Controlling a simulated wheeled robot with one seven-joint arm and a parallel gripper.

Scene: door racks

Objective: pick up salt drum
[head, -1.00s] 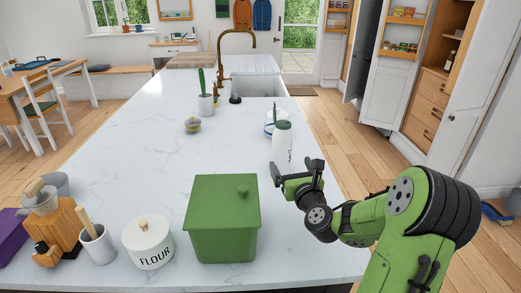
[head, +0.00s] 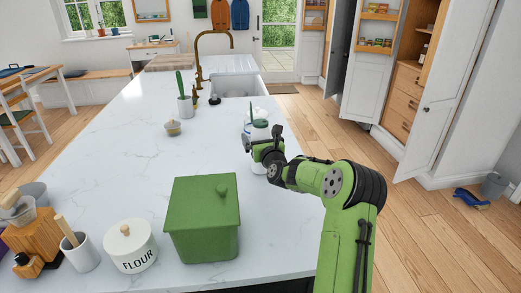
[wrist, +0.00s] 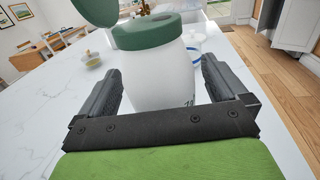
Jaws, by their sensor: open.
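The salt drum (head: 259,132), a white cylinder with a green top, stands upright on the white marble island, partly hidden behind my gripper (head: 263,138) in the head view. In the wrist view the drum (wrist: 158,75) fills the space between the two fingers of my gripper (wrist: 160,70). A green disc, seemingly its raised lid (wrist: 98,10), tilts at the upper left. The fingers are open, one on each side of the drum, with a visible gap on the right. Its base is hidden.
A white pot with a blue band (wrist: 194,48) stands just behind the drum. A green lidded box (head: 203,225), a flour jar (head: 130,248) and a white utensil pot (head: 82,252) stand at the near end. The island's left middle is mostly clear.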

